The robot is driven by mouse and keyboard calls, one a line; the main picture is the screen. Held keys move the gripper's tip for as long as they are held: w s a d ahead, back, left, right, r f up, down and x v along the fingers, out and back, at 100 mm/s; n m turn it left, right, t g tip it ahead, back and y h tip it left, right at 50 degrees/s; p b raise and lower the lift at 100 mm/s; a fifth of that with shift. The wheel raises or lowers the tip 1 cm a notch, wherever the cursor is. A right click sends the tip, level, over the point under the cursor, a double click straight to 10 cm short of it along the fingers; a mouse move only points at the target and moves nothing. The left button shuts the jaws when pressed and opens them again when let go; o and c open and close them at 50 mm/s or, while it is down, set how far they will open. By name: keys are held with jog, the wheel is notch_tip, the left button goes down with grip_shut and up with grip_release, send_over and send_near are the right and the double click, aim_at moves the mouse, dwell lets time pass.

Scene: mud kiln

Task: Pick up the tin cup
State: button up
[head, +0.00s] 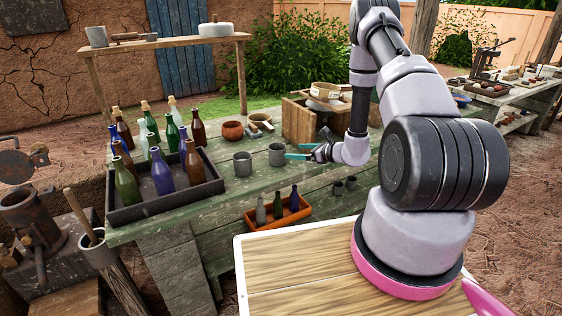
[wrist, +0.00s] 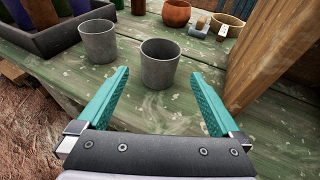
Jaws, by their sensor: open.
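Two grey metal cups stand upright on the green plank table. The right one (head: 277,155) is nearest my gripper (head: 295,151); the left one (head: 242,164) stands a little apart from it. In the wrist view, the nearer cup (wrist: 160,66) is just ahead of my gripper (wrist: 160,74), centred between the tips of its teal fingers. The other cup (wrist: 97,42) is to the left, outside the fingers. My gripper is open, with nothing between its fingers. Both cups look empty.
A dark tray (head: 170,203) of several bottles stands to the left. A wooden crate (head: 299,122) is right of the cups, close to my gripper. A terracotta pot (head: 232,130) is behind. An orange tray (head: 300,218) with small bottles and two small cups sit lower, in front.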

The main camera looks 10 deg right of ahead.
aim_at(284, 152)
jog(key=shift+f, duration=0.45)
jog(key=x, duration=0.4)
jog(key=shift+w+a, duration=0.1)
jog(key=shift+w, duration=0.15)
jog(key=x, duration=0.5)
jog(key=shift+w+a+r, duration=0.1)
jog(key=shift+w+a, duration=0.2)
jog(key=shift+a, duration=0.05)
jog(key=c, duration=1.2)
jog(key=shift+o, duration=0.2)
jog(key=shift+r, duration=0.15)
